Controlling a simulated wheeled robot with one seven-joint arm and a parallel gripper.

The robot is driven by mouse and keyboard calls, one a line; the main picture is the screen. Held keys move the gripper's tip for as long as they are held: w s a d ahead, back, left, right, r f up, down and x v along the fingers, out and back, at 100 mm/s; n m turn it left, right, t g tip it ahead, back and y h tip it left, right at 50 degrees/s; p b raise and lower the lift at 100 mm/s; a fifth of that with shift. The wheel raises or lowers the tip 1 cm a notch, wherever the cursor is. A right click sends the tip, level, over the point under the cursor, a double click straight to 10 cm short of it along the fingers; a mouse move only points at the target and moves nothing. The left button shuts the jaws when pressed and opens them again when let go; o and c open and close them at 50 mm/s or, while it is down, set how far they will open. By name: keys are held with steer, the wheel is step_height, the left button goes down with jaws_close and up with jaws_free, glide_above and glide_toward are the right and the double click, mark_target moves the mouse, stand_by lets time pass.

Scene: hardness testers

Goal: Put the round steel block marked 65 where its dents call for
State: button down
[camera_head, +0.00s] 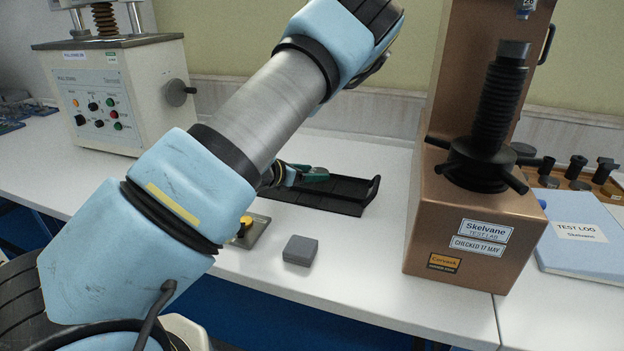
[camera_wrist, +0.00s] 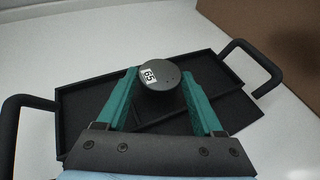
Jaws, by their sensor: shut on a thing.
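The round steel block (camera_wrist: 160,78) marked 65 is dark grey with a white label in the wrist view. Small dents show on its face, too small to count surely. My gripper (camera_wrist: 160,92) has green fingers shut on its two sides. The block is above a black tray (camera_wrist: 82,102) with a handle at each end and a dividing ridge; whether it touches the tray I cannot tell. In the head view my gripper (camera_head: 312,175) is over the tray (camera_head: 345,207), and the block cannot be made out there.
A copper-brown hardness tester (camera_head: 465,235) stands right of the tray, a cream tester (camera_head: 110,95) at the left. A grey square block (camera_head: 300,250) and a plate with a yellow knob (camera_head: 250,232) lie in front. A blue test log (camera_head: 580,232) and a rack of dark parts (camera_head: 570,182) are far right.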

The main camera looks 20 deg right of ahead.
steer(key=shift+f, duration=1)
steer(key=shift+f, duration=0.15)
jaws_free()
steer(key=b+v, duration=0.1)
steer(key=v, duration=1.1)
steer(key=shift+b, duration=0.35)
steer(key=shift+r, duration=0.25)
